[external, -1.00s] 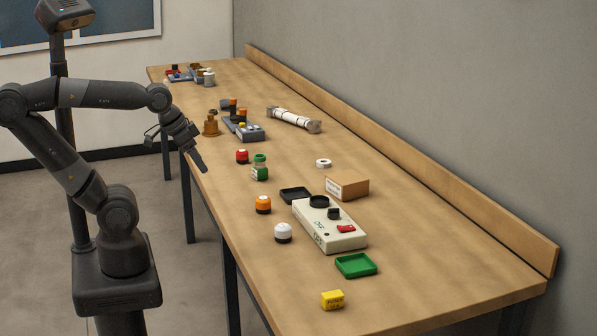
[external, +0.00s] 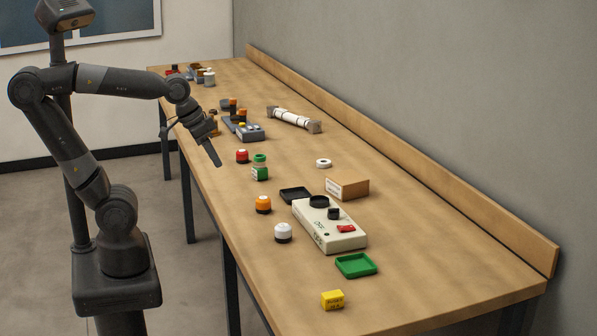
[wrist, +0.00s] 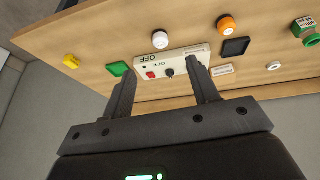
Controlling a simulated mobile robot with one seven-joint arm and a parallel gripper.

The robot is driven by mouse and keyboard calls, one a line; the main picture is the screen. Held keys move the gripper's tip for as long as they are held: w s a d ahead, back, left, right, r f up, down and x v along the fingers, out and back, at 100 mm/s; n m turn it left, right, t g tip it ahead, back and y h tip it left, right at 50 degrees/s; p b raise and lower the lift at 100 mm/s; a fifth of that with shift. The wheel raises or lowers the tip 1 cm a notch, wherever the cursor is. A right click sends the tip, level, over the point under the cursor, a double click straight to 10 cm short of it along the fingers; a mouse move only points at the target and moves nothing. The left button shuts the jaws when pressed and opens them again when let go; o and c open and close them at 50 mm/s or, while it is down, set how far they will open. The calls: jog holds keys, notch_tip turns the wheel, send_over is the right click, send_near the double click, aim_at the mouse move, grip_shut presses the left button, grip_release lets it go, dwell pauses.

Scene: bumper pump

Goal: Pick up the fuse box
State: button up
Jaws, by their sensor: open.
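No thing is plainly marked as a fuse box. A small brown carton (external: 347,187) with a pale label stands behind the white control box on the table; its labelled side shows in the wrist view (wrist: 222,70). A small yellow box (external: 332,299) with dark print lies near the table's front end, and also shows at the left of the wrist view (wrist: 71,62). I cannot tell which of them is the fuse box. My gripper (external: 213,152) is open and empty, in the air by the table's left edge, apart from both. Its two fingers show in the wrist view (wrist: 162,88).
The white control box (external: 330,225), a green tray (external: 356,265) and a black tray (external: 296,195) lie around the carton. Orange (external: 263,204), white (external: 283,232) and red (external: 242,156) capped pieces stand along the left edge. The table's right front is clear.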

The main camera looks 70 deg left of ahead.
jog(key=w+d+g+h, duration=0.1)
jog(key=w+d+g, duration=0.1)
jog(key=w+d, duration=0.65)
jog(key=g+y, duration=0.2)
jog(key=g, duration=0.1)
send_over(333, 294)
notch_tip(333, 294, down, 14)
jog(key=f, duration=0.4)
jog(key=shift+s+a+f, duration=0.15)
jog(key=shift+s+f, duration=0.15)
jog(key=shift+s, duration=0.05)
jog(key=shift+w+f, duration=0.2)
jog(key=shift+f, duration=1.25)
jog(key=shift+w+f, duration=0.15)
jog(key=shift+f, duration=1.3)
jog(key=shift+c, duration=0.5)
jog(key=c, duration=1)
